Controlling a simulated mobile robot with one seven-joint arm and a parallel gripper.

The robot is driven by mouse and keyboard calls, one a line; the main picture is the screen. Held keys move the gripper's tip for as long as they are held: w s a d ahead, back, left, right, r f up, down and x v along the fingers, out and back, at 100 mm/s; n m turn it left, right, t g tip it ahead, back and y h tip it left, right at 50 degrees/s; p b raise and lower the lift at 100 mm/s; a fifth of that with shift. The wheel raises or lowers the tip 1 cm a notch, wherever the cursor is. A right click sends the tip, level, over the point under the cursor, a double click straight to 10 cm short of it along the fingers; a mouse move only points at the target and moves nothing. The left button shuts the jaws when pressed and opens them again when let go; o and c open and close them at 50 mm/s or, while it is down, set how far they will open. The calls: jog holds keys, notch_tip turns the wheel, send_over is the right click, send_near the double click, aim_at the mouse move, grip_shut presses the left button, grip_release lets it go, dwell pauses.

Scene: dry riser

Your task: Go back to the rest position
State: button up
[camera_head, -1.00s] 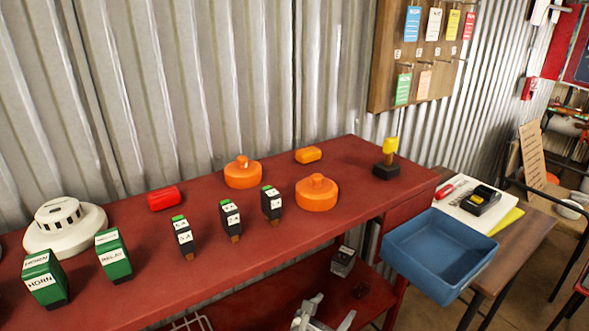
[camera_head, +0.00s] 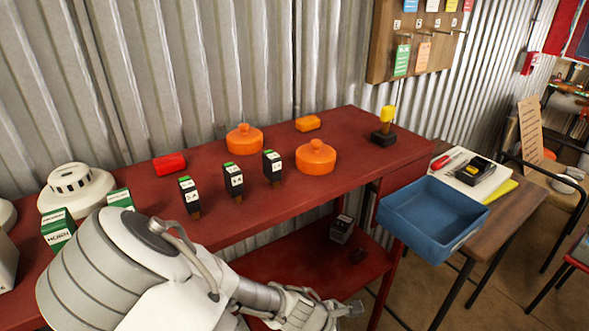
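My arm reaches in from the bottom left, in front of the red bench (camera_head: 330,185). It covers part of the bench's front edge and left end. My gripper (camera_head: 350,309) is at the arm's far end, low in the picture, in front of the bench's lower shelf. Its fingers are small and partly cut off from clear sight, so I cannot tell whether they are open or shut. I see nothing held in it.
The bench top holds black modules (camera_head: 233,182), orange caps (camera_head: 316,157), a red block (camera_head: 169,164), a yellow-topped stamp (camera_head: 384,128) and a white detector (camera_head: 75,188).

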jog(key=s+a+r+m+g+y, duration=0.1)
jog(key=a+r+m+y, duration=0.15)
jog(key=r+m, duration=0.4)
jog(key=s+a+r+m+y, duration=0.1)
jog(key=r+m+y, duration=0.3)
jog(key=r, duration=0.5)
jog(key=s+d+r+m+t, duration=0.2)
jog(key=s+d+r+m, duration=0.1)
jog(key=r, duration=0.6)
jog(key=s+d+r+m+t, duration=0.2)
jog(key=s+d+r+m, duration=0.15)
jog(key=r, duration=0.55)
notch_tip(320, 180, up, 23)
jog(key=a+p, duration=0.1)
jog(key=p, duration=2.2)
jog(key=shift+p, duration=0.3)
